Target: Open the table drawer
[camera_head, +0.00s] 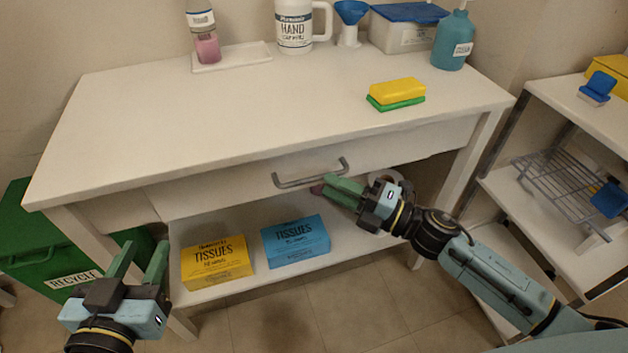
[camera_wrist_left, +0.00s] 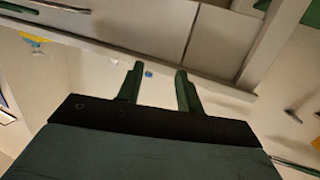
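The white table (camera_head: 200,110) has a drawer (camera_head: 400,148) under its top, with a grey bar handle (camera_head: 312,175) on the front. The drawer front appears close to the table's front edge; I cannot tell whether it is slightly out. My right gripper (camera_head: 332,190) is just below the right part of the handle, its green fingers pointing left. I cannot tell whether they touch the handle or how far apart they are. My left gripper (camera_head: 140,262) is open and empty at the lower left, away from the handle. Its spread fingers also show in the left wrist view (camera_wrist_left: 158,85).
A yellow tissue box (camera_head: 217,263) and a blue one (camera_head: 296,241) stand on the lower shelf. A yellow and green sponge (camera_head: 397,93) lies on the tabletop, with bottles behind. A green recycle bin (camera_head: 35,250) is at left; a shelf rack (camera_head: 530,190) is at right.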

